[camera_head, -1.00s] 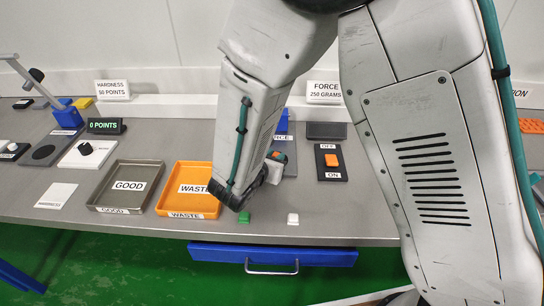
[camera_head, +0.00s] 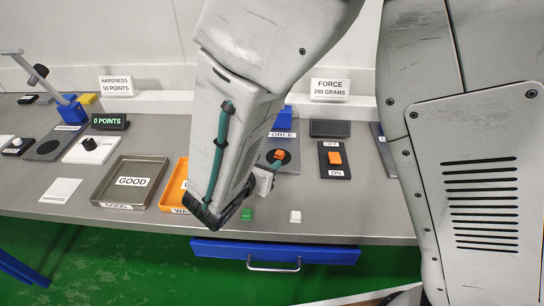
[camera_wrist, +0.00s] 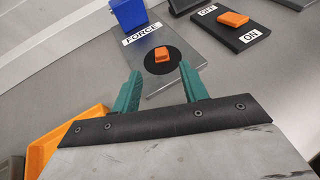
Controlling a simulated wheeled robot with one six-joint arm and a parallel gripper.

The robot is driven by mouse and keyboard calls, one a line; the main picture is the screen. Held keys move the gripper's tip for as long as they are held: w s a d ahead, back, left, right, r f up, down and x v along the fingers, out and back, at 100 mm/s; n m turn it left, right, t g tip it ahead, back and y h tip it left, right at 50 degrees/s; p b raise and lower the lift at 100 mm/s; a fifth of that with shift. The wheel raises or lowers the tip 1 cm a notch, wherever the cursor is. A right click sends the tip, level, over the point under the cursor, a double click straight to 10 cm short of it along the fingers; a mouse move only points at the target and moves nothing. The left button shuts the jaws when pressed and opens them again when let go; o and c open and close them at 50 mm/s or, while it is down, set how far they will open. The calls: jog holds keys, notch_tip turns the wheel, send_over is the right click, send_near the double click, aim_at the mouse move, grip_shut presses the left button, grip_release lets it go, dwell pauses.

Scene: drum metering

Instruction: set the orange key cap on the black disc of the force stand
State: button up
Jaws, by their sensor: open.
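The orange key cap (camera_wrist: 161,54) lies on the black disc (camera_wrist: 150,65) of the force stand (camera_wrist: 172,36) in the wrist view. The cap (camera_head: 279,154) and part of the disc (camera_head: 287,158) also show in the head view. My gripper (camera_wrist: 160,71) is open, with its two green fingers apart and nothing between them. Its fingertips are on the near side of the cap and clear of it. In the head view my gripper (camera_head: 272,170) is partly hidden by my wrist, which also covers part of the stand.
Right of the stand is a switch plate (camera_head: 325,172) with an orange rocker (camera_head: 335,157). The GOOD tray (camera_head: 110,200) and orange WASTE tray (camera_head: 178,180) stand left. A green cap (camera_head: 247,214) and white cap (camera_head: 295,216) lie near the front edge.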

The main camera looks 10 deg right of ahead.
jog(key=v, duration=0.4)
jog(key=shift+s+a, duration=0.1)
jog(key=s+d+r+m+g, duration=0.2)
jog(key=d+r+m+g, duration=0.1)
jog(key=d+m, duration=0.3)
jog(key=s+d+r+m+g+h, duration=0.1)
jog(key=s+d+r+m+g, duration=0.2)
jog(key=d, duration=0.5)
jog(key=s+d+r+m+g, duration=0.1)
jog(key=d+r+m+g, duration=0.25)
jog(key=d+m, duration=0.3)
jog(key=s+d+r+m+y, duration=0.1)
jog(key=s+r+m+y, duration=0.2)
jog(key=s+m, duration=0.3)
jog(key=s+d+r+m+y, duration=0.2)
jog(key=s+r+m+y, duration=0.1)
jog(key=s+m+y, duration=0.2)
jog(key=s+m, duration=0.1)
jog(key=m, duration=0.1)
jog(key=shift+s+d+m, duration=0.3)
jog(key=shift+m, duration=0.05)
